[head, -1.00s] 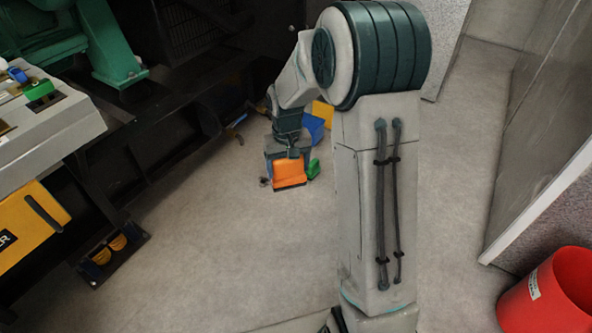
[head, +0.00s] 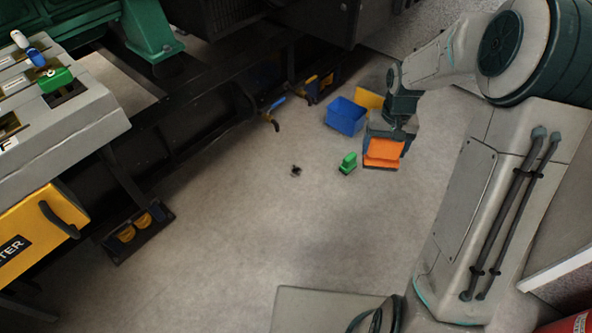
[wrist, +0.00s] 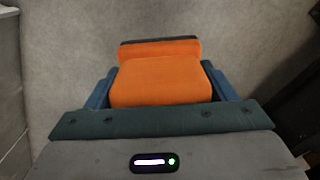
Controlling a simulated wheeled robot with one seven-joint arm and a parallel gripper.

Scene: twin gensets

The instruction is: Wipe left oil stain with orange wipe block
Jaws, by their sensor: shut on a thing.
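The orange wipe block (head: 383,153) is held in my gripper (head: 387,138), low over the floor to the right of a green block. In the wrist view the orange block (wrist: 160,82) sits between the two blue-grey fingers of my gripper (wrist: 160,90), which are shut on its sides. I cannot tell whether the block touches the floor. No oil stain is clearly identifiable; a small dark spot or object (head: 296,170) lies on the floor left of the green block, too small to make out.
The green block (head: 348,163) stands on the floor near my gripper. A blue bin (head: 345,117) and a yellow item (head: 369,98) are behind. The black machine frame (head: 195,140) and grey console (head: 60,120) border the left.

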